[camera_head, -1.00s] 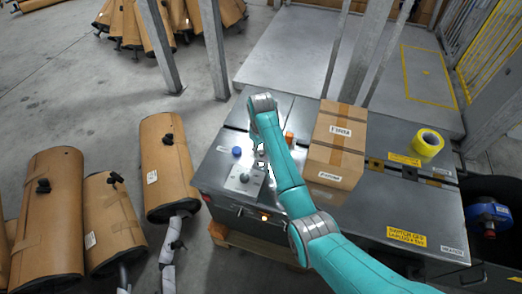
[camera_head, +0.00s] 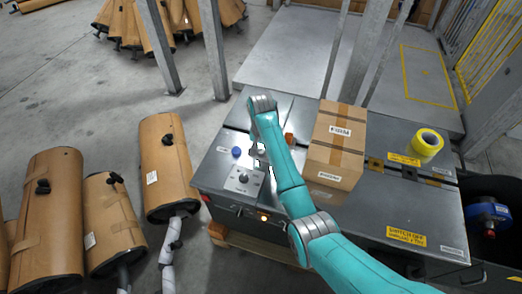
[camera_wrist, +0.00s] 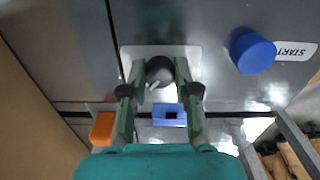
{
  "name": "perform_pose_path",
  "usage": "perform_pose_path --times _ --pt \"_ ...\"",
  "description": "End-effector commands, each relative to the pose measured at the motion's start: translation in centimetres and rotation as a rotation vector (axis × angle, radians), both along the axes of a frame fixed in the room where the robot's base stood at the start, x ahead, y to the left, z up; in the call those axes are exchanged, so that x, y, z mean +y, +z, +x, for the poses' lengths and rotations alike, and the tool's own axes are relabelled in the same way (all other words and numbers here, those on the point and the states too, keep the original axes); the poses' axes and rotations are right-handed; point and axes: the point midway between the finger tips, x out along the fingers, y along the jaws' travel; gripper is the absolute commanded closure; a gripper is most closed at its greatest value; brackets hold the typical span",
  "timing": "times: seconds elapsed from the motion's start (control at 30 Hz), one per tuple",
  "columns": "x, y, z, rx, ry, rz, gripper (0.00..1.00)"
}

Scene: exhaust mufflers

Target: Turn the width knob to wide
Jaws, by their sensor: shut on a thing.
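A round dark grey knob (camera_wrist: 158,71) with a light pointer mark sits on a pale plate (camera_wrist: 131,52) in the wrist view. My gripper (camera_wrist: 163,74) is shut on this knob, one green finger on each side. In the head view my arm hides most of my gripper and this knob, to the right of the blue button (camera_head: 236,152). A second small knob (camera_head: 243,178) on a pale plate stands nearer the front edge of the grey cabinet. I cannot read a width label or a wide mark on either plate.
The blue button (camera_wrist: 253,52) labelled START is beside my fingers. An orange block (camera_wrist: 102,128) lies on the other side. A cardboard box (camera_head: 336,140) and a yellow tape roll (camera_head: 427,143) stand on the cabinet to the right. Brown mufflers (camera_head: 165,165) stand at the left.

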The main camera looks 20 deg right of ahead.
Motion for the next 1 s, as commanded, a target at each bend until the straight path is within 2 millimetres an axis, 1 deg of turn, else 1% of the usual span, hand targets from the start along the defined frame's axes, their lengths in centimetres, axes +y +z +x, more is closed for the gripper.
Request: perform_pose_path --times 0.1,0.33,0.9,0.93,0.97,1.0 --pt "-0.02 -0.02 -0.02 0.000 -0.063 0.000 1.00" --pt "-0.02 -0.02 -0.04 0.000 -0.143 0.000 1.00" --pt "-0.01 -0.02 -0.03 0.000 -0.170 0.000 1.00" --pt "-0.01 -0.02 -0.03 0.000 -0.170 0.000 0.62" --pt "-0.01 -0.02 -0.03 0.000 -0.170 0.000 0.55" --pt "-0.01 -0.02 -0.03 0.000 -0.169 0.000 0.45"
